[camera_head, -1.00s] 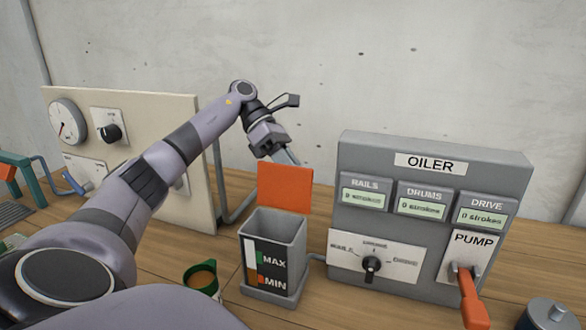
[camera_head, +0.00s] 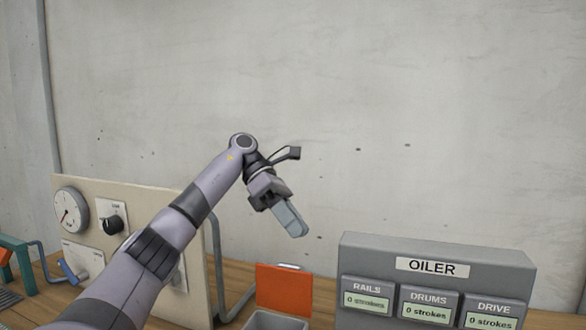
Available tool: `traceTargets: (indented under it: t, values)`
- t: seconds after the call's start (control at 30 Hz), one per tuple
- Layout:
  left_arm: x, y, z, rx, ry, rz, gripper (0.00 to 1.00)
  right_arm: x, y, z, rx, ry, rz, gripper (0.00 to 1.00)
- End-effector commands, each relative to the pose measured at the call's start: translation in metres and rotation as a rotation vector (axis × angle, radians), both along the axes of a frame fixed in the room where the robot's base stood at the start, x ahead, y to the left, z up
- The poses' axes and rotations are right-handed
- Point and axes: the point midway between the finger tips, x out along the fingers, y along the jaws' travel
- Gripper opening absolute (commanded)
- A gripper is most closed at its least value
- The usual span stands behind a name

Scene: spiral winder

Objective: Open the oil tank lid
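The oil tank's orange lid (camera_head: 284,290) stands upright at the back of the tank, swung open. Only the upper rim of the grey oil tank (camera_head: 274,320) shows at the bottom edge; the rest is cut off. My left gripper (camera_head: 295,228) is in the air above the lid, apart from it, with its fingers pointing down and to the right. The fingers look close together and nothing shows between them, but I cannot tell if they are fully shut. My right gripper is not in view.
The grey oiler box (camera_head: 435,284) with counter displays stands to the right of the tank. A beige panel (camera_head: 140,215) with a gauge (camera_head: 70,210) and knob stands at the left behind my arm. The concrete wall is behind; the air above the oiler is clear.

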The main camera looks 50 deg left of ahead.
Motion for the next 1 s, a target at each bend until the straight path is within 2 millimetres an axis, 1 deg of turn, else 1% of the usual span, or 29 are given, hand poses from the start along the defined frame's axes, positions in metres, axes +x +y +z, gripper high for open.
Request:
traceTargets:
  t: [0.03,0.07,0.13,0.33,0.37,1.0]
  values:
    - [0.0,0.001,0.017,0.001,-0.004,0.003,0.25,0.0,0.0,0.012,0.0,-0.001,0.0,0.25]
    - [0.0,0.001,0.023,-0.001,-0.005,0.003,0.25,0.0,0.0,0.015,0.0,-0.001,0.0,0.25]
    - [0.0,0.001,0.026,0.0,-0.003,0.002,0.25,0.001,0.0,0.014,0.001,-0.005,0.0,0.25]
    - [-0.001,0.002,0.047,0.0,-0.004,0.005,0.25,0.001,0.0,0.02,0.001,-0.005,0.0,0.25]
    - [0.0,0.001,0.047,-0.001,-0.003,0.003,0.25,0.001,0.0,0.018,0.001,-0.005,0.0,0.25]
    - [0.0,-0.001,0.086,-0.001,0.0,-0.002,0.25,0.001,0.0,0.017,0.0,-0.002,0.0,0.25]
